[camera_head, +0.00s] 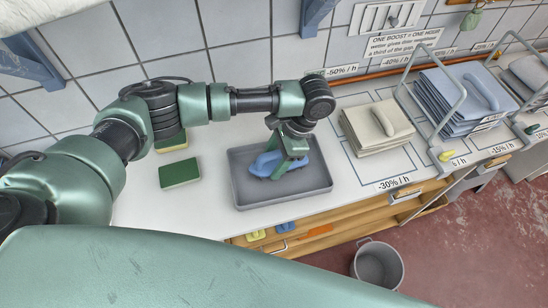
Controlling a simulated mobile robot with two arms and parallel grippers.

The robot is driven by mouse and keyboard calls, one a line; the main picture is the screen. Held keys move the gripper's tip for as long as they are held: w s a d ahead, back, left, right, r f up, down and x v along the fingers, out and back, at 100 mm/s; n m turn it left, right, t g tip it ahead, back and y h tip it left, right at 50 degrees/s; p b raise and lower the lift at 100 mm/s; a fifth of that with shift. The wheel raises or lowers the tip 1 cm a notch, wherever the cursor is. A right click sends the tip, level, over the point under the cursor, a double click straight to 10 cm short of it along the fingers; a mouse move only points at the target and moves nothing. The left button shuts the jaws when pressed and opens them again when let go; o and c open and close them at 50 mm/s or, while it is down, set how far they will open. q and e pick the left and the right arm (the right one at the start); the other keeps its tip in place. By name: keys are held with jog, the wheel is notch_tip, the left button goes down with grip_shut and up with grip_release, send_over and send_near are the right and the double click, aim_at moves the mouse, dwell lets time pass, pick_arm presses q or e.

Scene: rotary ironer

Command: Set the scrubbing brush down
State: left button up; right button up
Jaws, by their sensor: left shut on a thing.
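The blue scrubbing brush (264,166) is in or just above the grey tray (258,199) on the white counter. My left gripper (284,172) reaches down over the tray with its green fingers around the brush and is shut on it. The fingers cover part of the brush. I cannot tell whether the brush touches the tray floor. My right gripper is not in view.
A green sponge (180,173) lies on the counter left of the tray, with another sponge (172,142) behind it. Folded cream cloths (372,139) and a blue stack (455,103) stand to the right. A grey bucket (378,265) is on the red floor.

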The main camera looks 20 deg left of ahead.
pick_arm(q)
jog(key=shift+f, duration=0.1)
jog(key=o, duration=1.1)
jog(key=shift+o, duration=0.5)
jog(key=b+v, duration=0.2)
jog(key=v, duration=0.9)
jog(key=shift+w+d+r, duration=0.1)
jog(key=shift+d+r, duration=0.15)
jog(key=shift+r, duration=0.35)
